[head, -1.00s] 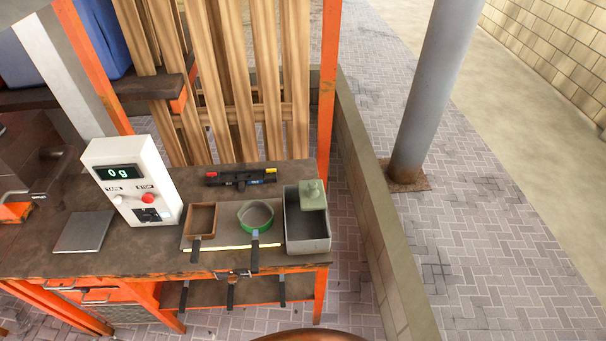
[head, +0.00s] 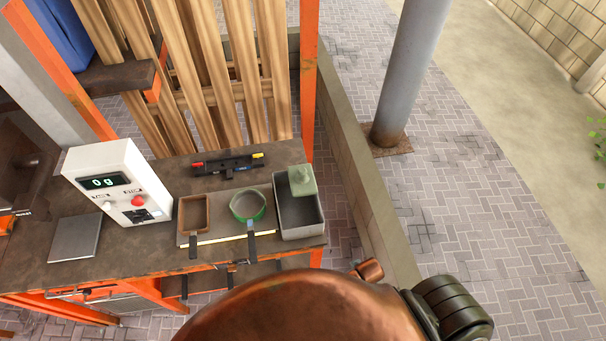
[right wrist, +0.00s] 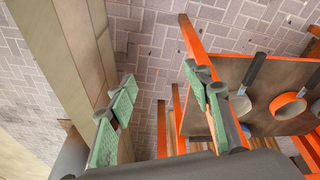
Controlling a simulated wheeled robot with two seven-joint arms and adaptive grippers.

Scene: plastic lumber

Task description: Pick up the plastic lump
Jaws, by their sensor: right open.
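A grey-green lump (head: 302,181) with a small knob on top sits at the far end of an open grey bin (head: 300,232), at the right end of the workbench. It looks like the plastic lump, though its material is not clear. My right gripper (right wrist: 165,118) is open and empty in the right wrist view, its green-padded fingers wide apart over the paved floor beside the bench. The lump is not recognisable in that view. My left gripper is in neither view.
The workbench (head: 130,245) carries a white scale box (head: 118,185) reading 0 g, a metal plate (head: 75,239), a brown square pan (head: 194,213), a green-rimmed round pan (head: 247,206) and a black tool (head: 228,165). A low wall (head: 360,200) and grey column (head: 408,80) stand right.

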